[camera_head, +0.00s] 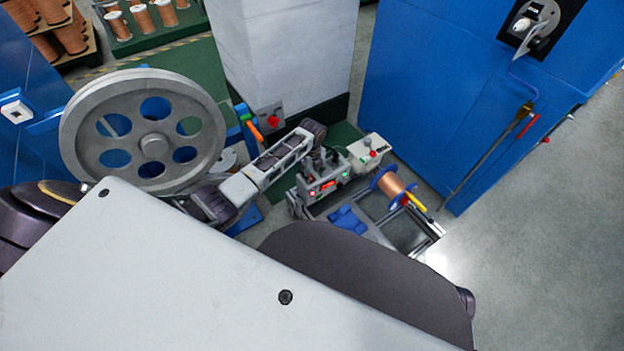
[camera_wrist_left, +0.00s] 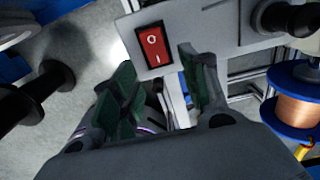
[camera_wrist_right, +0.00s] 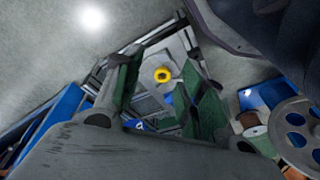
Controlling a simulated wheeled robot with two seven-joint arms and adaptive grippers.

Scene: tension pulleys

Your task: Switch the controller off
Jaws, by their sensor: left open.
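The controller is a small grey box (camera_head: 325,188) with a lit red display, standing on the frame in the head view. In the left wrist view a red rocker switch (camera_wrist_left: 153,48) marked O and I sits on a pale panel (camera_wrist_left: 130,27). Which side of the rocker is pressed in, I cannot tell. My left gripper (camera_wrist_left: 158,66) is open and empty, its green-padded fingers pointing toward the switch; contact does not show. My right gripper (camera_wrist_right: 161,68) is open in the right wrist view.
A copper wire spool (camera_head: 392,187) with blue flanges stands right of the controller. A pale box with a red button (camera_head: 373,153) is behind it. A large grey pulley wheel (camera_head: 143,130) is at left, a blue cabinet (camera_head: 440,100) at right. Bare floor lies at the lower right.

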